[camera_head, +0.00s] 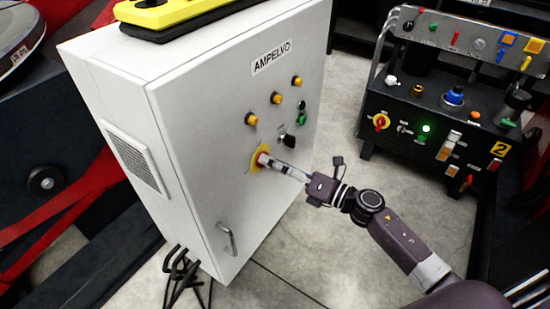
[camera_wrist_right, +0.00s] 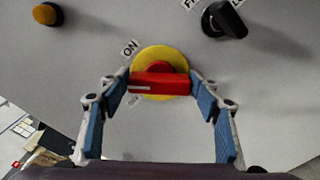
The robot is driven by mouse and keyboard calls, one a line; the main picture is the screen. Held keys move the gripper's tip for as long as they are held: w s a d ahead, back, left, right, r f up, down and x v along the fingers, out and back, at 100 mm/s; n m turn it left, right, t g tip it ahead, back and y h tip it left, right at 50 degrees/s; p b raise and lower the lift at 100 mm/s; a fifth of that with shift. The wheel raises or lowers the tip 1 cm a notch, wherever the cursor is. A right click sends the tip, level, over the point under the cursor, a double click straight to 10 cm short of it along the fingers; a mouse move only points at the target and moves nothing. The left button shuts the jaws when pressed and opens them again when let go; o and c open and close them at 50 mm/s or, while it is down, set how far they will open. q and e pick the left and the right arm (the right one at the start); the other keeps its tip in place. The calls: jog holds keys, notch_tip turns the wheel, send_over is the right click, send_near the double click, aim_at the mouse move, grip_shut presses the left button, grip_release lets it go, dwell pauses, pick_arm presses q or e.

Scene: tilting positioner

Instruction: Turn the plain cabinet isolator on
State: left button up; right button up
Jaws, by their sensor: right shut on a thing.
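The plain white cabinet (camera_head: 195,150), labelled AMPELVO, stands left of centre in the head view. Its isolator has a yellow round plate (camera_head: 254,162) on the front face. In the right wrist view the red handle (camera_wrist_right: 160,84) lies nearly level across the yellow plate (camera_wrist_right: 158,53). An ON label (camera_wrist_right: 129,48) sits at its upper left; a second label at lower left is too blurred to read. My right gripper (camera_wrist_right: 160,83) is shut on the red handle, one fingertip at each end; the head view shows it (camera_head: 268,161) reaching in from the right. My left gripper is out of view.
A black selector switch (camera_head: 288,140) and several orange buttons (camera_head: 277,98) sit above the isolator. A metal door handle (camera_head: 227,238) is below. A yellow-topped device lies on the cabinet. A black control panel (camera_head: 440,110) stands at right. Open floor lies between.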

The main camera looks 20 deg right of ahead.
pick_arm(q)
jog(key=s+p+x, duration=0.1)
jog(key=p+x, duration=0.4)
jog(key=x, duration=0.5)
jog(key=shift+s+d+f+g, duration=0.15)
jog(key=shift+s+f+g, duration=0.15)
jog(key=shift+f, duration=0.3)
pick_arm(e)
jog(key=shift+d+f+m, duration=0.1)
jog(key=shift+f+m, duration=0.05)
jog(key=shift+m, duration=4.05)
jog(key=o, duration=1.2)
jog(key=shift+c, duration=0.2)
